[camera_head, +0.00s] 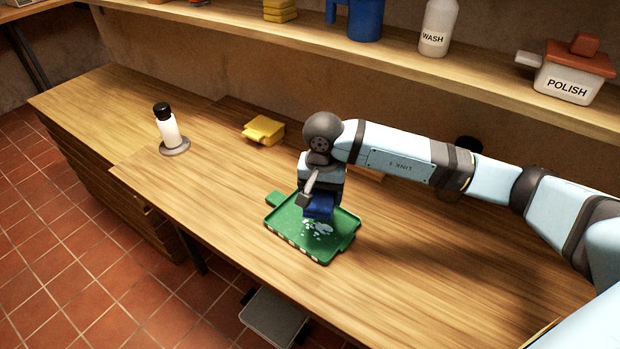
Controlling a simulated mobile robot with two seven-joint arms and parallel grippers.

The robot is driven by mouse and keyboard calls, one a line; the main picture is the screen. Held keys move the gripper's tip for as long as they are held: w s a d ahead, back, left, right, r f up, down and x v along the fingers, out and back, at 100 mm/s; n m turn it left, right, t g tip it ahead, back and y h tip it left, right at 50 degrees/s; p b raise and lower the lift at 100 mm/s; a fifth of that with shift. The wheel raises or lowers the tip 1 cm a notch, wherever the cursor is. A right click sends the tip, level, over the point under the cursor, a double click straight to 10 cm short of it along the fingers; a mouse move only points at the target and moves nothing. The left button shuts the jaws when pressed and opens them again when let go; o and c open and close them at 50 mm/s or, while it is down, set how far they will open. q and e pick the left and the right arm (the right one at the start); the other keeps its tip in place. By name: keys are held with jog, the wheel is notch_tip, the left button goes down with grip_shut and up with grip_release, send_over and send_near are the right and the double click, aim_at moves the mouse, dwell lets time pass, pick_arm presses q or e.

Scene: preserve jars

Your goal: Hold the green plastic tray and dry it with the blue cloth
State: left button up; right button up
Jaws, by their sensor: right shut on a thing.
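The green plastic tray (285,239) lies flat on the wooden worktop near its front edge, with a raised rim and a tab at its far left corner. Pale wet-looking patches (317,229) show on its floor. My right gripper (318,200) points down over the tray's far side. It is shut on the blue cloth (320,211), which is at or just above the tray floor; I cannot tell if they touch. The gripper and cloth hide part of the tray. My left gripper is not in view.
A white bottle with a black cap (168,130) stands on a grey disc at the left. A yellow object (263,130) lies behind the tray. A shelf above holds a WASH bottle (437,28) and a POLISH box (568,80). The worktop left of the tray is clear.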

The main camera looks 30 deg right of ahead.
jog(key=shift+w, duration=0.1)
jog(key=shift+s+r, duration=0.1)
jog(key=shift+s, duration=0.2)
jog(key=shift+f+b, duration=0.3)
jog(key=shift+b, duration=0.3)
notch_tip(320, 180, down, 6)
jog(key=b, duration=0.5)
jog(key=shift+w+r, duration=0.1)
jog(key=shift+r, duration=0.05)
jog(key=shift+f+b, duration=0.45)
jog(key=shift+f, duration=0.15)
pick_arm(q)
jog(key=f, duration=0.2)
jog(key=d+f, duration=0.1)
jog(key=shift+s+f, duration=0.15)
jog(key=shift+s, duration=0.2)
pick_arm(e)
jog(key=shift+f, duration=0.3)
